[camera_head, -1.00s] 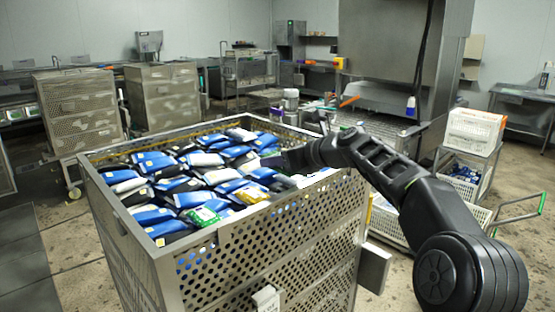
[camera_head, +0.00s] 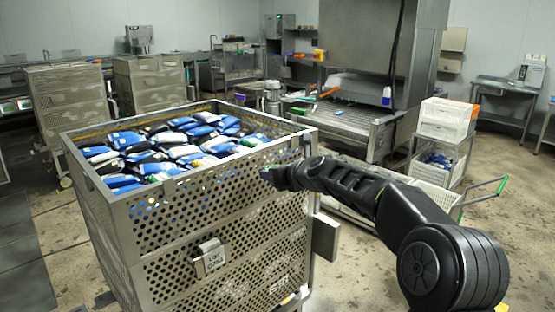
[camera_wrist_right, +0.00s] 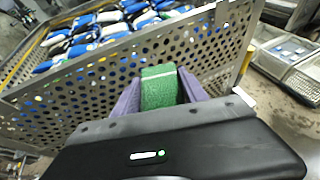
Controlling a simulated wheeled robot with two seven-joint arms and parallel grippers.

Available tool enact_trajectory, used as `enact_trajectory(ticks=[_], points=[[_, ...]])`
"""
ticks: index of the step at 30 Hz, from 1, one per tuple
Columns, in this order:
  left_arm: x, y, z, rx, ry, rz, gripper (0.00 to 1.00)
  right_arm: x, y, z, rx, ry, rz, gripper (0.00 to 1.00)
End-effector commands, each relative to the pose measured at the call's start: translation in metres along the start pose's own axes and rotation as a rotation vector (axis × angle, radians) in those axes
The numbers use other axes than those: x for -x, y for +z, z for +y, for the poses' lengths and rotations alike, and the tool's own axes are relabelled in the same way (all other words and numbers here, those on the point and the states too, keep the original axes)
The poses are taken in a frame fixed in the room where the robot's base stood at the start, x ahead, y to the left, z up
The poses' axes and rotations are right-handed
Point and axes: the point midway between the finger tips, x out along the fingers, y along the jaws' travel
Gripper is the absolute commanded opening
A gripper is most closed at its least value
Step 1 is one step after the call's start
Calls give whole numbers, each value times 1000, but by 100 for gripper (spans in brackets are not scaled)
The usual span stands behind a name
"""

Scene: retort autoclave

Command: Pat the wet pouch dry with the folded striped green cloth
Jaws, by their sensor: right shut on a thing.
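My right gripper (camera_wrist_right: 160,92) is shut on the folded green cloth (camera_wrist_right: 159,86), which has a pale stripe near its top edge. In the head view the right gripper (camera_head: 268,175) is outside the perforated metal basket (camera_head: 215,210), by its near right wall and below the rim. The pouches (camera_head: 165,152), blue, white and black, lie piled in the basket, and they also show in the right wrist view (camera_wrist_right: 110,30). I cannot tell which pouch is wet. My left gripper is not in view.
A label plate (camera_head: 210,257) hangs on the basket's front wall. A trolley with white crates (camera_head: 446,118) stands at the right, with a green-handled cart (camera_head: 480,190) near it. A large steel machine (camera_head: 365,60) stands behind. Wet floor lies open at the right.

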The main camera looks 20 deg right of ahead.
Motion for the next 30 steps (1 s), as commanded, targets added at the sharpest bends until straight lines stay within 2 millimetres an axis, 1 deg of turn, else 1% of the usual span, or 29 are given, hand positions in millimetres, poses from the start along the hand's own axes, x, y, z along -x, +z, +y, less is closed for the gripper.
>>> enact_trajectory(ticks=[1, 7, 10, 11, 14, 15, 17, 18, 21, 22, 24, 27, 30], points=[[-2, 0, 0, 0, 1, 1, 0, -6, -14, 1, -10, -18, 5, 12], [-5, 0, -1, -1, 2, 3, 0, -23, -64, 8, -42, -94, 6, 12], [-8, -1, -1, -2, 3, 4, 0, -30, -97, 18, -52, -123, 7, 12], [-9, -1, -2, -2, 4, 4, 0, -32, -109, 22, -55, -130, 8, 12], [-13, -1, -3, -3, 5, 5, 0, -35, -153, 39, -64, -151, 10, 12], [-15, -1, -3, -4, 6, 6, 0, -35, -175, 48, -67, -156, 12, 12], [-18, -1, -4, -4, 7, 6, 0, -32, -206, 64, -69, -157, 12, 12], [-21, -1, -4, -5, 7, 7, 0, -29, -227, 76, -68, -152, 12, 12], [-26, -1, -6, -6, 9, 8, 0, -18, -270, 105, -57, -126, 9, 12], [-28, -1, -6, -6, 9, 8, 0, -14, -282, 114, -53, -116, 9, 12], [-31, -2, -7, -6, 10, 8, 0, -6, -303, 132, -43, -91, 7, 12], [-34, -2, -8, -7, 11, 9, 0, 3, -324, 151, -31, -63, 4, 12], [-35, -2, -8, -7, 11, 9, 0, 9, -334, 162, -22, -45, 1, 12]])
